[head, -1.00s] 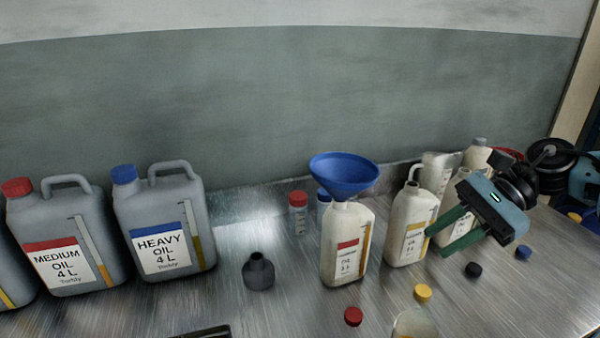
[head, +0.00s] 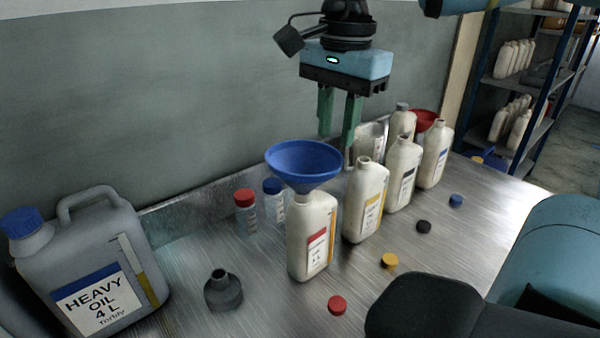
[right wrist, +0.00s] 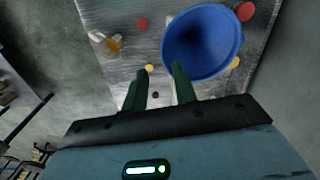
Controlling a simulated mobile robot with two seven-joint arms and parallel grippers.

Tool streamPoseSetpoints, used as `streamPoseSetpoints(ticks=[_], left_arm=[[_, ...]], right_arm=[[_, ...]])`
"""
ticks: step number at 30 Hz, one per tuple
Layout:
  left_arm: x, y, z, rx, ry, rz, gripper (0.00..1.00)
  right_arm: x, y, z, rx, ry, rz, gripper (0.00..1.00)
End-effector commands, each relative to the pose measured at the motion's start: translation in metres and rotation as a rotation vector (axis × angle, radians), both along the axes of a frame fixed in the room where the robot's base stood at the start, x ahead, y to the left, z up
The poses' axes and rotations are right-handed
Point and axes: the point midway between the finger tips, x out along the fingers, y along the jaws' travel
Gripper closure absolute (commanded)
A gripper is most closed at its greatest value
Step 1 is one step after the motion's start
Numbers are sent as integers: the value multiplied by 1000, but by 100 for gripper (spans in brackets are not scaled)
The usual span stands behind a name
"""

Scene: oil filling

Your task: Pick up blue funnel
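The blue funnel (head: 303,162) sits upright in the mouth of a white bottle with a red-striped label (head: 313,236) in the head view. It also shows in the right wrist view (right wrist: 202,41), seen from above, close beside the fingertips. My right gripper (head: 337,138) points down, behind and to the right of the funnel in the head view. Its two green fingers are apart with nothing between them; they also show in the right wrist view (right wrist: 160,72). The funnel's spout is hidden inside the bottle. My left gripper is not in view.
Several white bottles (head: 365,202) stand in a row right of the funnel. Loose caps, red (head: 337,305), yellow (head: 389,261) and black (head: 423,226), lie in front. A grey heavy oil jug (head: 92,262) stands at left. A red funnel (head: 425,120) is farther back.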

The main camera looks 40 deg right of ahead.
Motion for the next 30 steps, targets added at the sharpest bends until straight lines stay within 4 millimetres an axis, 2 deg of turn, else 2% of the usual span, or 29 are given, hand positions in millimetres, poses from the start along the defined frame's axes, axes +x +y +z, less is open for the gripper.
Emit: streamPoseSetpoints(ticks=[3,11,21,30], left_arm=[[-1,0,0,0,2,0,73],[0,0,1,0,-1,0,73],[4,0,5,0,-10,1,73],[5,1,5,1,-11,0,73]], right_arm=[[0,0,-13,1,3,1,72],[1,-1,-24,2,3,1,72],[4,-3,-65,1,2,0,72],[5,-3,-69,1,0,0,73]])
